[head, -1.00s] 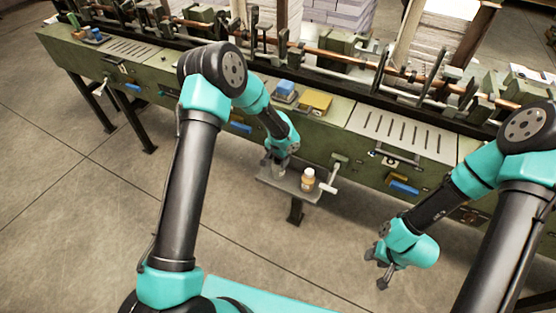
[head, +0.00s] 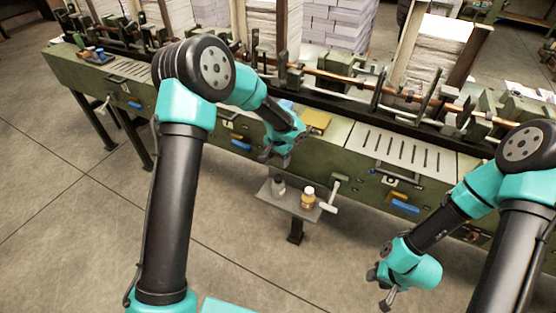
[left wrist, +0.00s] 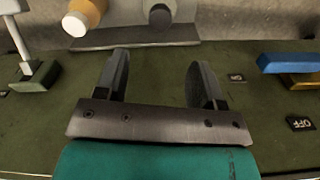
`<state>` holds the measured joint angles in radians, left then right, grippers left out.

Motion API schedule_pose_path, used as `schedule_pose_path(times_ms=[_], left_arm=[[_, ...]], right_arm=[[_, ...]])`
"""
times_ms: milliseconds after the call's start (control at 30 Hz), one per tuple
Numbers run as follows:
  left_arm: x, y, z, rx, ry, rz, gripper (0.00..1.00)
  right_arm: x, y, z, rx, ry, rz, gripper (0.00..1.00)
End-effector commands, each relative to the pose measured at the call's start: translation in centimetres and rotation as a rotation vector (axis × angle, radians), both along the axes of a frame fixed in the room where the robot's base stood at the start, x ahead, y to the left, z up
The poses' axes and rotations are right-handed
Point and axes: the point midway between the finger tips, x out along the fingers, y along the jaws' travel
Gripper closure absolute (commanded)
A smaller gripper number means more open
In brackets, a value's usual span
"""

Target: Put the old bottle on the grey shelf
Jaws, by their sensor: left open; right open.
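The grey shelf (head: 291,203) juts from the green machine's front in the head view; its edge also shows in the left wrist view (left wrist: 140,38). A pale bottle with a dark cap (head: 278,186) stands on its left part, and an amber bottle with a white cap (head: 308,197) stands to its right. I cannot tell from looks which is the old one. Both show at the top of the left wrist view, dark cap (left wrist: 160,15) and white cap (left wrist: 76,23). My left gripper (head: 278,159) is open and empty, above and apart from the dark-capped bottle. My right gripper (head: 379,288) is open and empty.
A white-handled lever (head: 332,192) stands by the shelf's right end. Paper stacks (head: 435,65) stand behind. The floor before the shelf is clear.

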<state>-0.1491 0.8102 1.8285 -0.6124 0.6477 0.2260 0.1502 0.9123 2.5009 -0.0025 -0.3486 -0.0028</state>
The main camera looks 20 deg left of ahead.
Motion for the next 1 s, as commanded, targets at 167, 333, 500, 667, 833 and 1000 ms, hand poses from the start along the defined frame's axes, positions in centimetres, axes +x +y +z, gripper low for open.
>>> schedule_pose_path(times_ms=[167,333,500,667,833,1000], left_arm=[[0.0,0.0,0.0,0.0,0.0,0.0,0.38],[-0.1,0.0,-0.2,-0.003,0.001,0.001,0.38],[-2.2,0.1,-2.6,-0.058,0.025,0.023,0.38],[-7.7,0.5,-7.6,-0.191,0.063,0.11,0.38],[-15.8,1.3,-12.5,-0.325,0.08,0.281,0.38],[-23.5,2.8,-15.1,-0.374,0.063,0.467,0.38]], right_arm=[[0.0,0.0,0.0,0.0,0.0,0.0,0.57],[0.0,0.0,0.0,0.0,0.0,0.0,0.57],[0.0,0.0,0.0,0.0,0.0,0.0,0.57],[0.0,0.0,0.0,0.0,0.0,0.0,0.57],[0.0,0.0,0.0,0.0,0.0,0.0,0.57],[0.0,0.0,0.0,0.0,0.0,0.0,0.57]])
